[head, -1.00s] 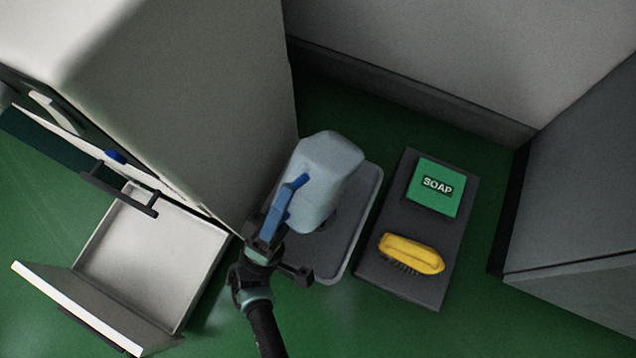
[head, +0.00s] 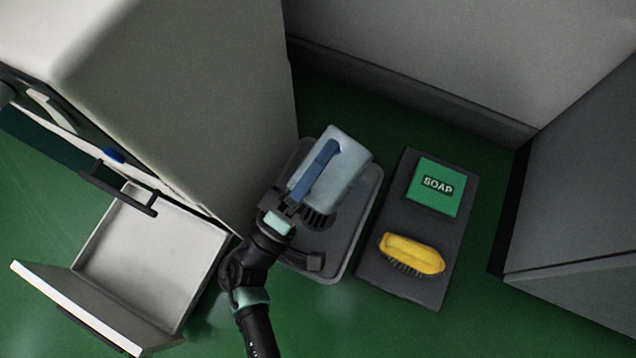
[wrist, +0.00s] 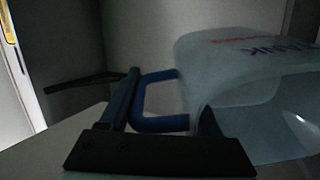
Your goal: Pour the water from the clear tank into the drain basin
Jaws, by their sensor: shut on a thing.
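The clear tank (head: 345,174) is a pale, translucent container with a blue handle (head: 321,170). My gripper (head: 297,205) is shut on the handle and holds the tank over the grey drain basin (head: 358,225). The basin's dark slotted grate (head: 318,217) shows just below the tank. In the wrist view the tank (wrist: 235,70) fills the right side, tilted, with its open mouth visible, and the handle (wrist: 158,122) is between my fingers. I cannot tell whether water is inside or flowing.
A dark mat (head: 407,284) right of the basin holds a green soap box (head: 435,187) and a yellow brush (head: 412,253). A large pale cabinet (head: 200,90) stands close on the left, with an open white drawer (head: 150,258) low beside it. A grey cabinet (head: 580,190) is at right.

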